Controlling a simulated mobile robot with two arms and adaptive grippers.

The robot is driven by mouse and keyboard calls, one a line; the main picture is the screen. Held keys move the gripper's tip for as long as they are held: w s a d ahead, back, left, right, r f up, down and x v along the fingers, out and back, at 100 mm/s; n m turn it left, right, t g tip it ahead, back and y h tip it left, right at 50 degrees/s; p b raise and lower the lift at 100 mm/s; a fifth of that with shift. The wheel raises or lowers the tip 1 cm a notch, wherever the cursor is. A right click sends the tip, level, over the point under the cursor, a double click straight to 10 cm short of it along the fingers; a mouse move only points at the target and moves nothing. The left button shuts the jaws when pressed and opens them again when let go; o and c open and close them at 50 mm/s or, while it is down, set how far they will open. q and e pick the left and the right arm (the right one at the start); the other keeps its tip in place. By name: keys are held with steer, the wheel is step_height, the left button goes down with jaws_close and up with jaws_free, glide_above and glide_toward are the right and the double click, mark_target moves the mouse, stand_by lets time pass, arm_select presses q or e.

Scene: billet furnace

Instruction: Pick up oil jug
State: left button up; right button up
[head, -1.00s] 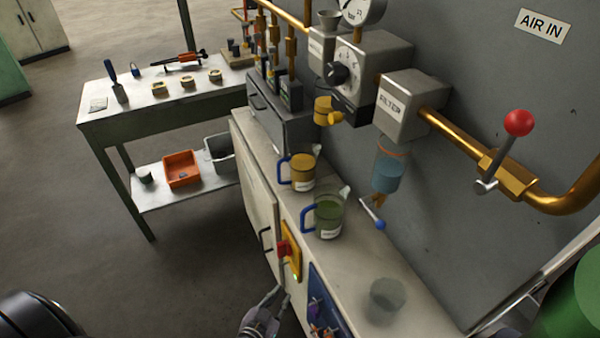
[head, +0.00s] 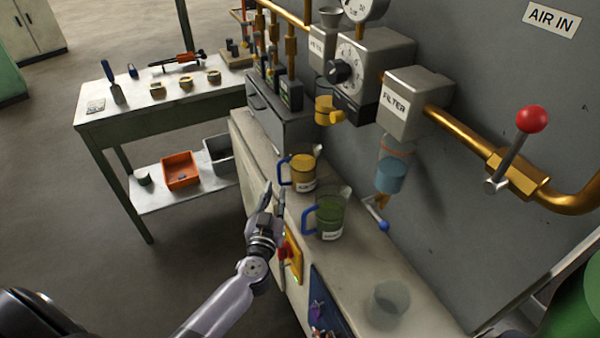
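Two clear jugs with blue handles stand upright on the grey cabinet top. The farther one, an amber-filled jug (head: 303,172), has its handle to the left; the nearer one, a green-filled jug (head: 330,217), also has its handle to the left. Their white labels are too small to read, so I cannot tell by label which is the oil jug. My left gripper (head: 273,195) is at the cabinet's left edge, left of both jugs, its fingers pointing up and away. The fingers look apart, with nothing between them. My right gripper is out of view.
A filter unit (head: 411,105) with a hanging bowl (head: 391,173) and a blue-tipped lever (head: 383,225) projects over the cabinet top (head: 365,262). An empty clear cup (head: 389,301) stands nearer. A bench (head: 130,115) with small parts is at left.

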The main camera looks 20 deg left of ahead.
mark_target(279, 176)
arm_select(q)
steer(key=shift+x, duration=1.2)
steer(key=shift+w+a+f+b, duration=0.1)
steer(key=shift+w+a+b, duration=0.15)
steer(key=shift+w, duration=0.2)
steer(key=b+x, duration=0.1)
steer(key=x, duration=0.3)
steer(key=shift+w+a+f, duration=0.1)
steer(key=shift+w+f, duration=0.05)
steer(key=shift+f, duration=0.05)
steer(key=shift+w, duration=0.1)
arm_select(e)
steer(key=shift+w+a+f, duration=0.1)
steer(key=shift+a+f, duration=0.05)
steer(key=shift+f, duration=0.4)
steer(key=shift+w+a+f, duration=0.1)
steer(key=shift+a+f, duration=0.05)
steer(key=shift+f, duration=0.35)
arm_select(q)
steer(key=shift+r, duration=0.1)
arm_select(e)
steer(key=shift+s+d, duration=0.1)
arm_select(q)
steer(key=shift+c, duration=0.5)
jaws_close()
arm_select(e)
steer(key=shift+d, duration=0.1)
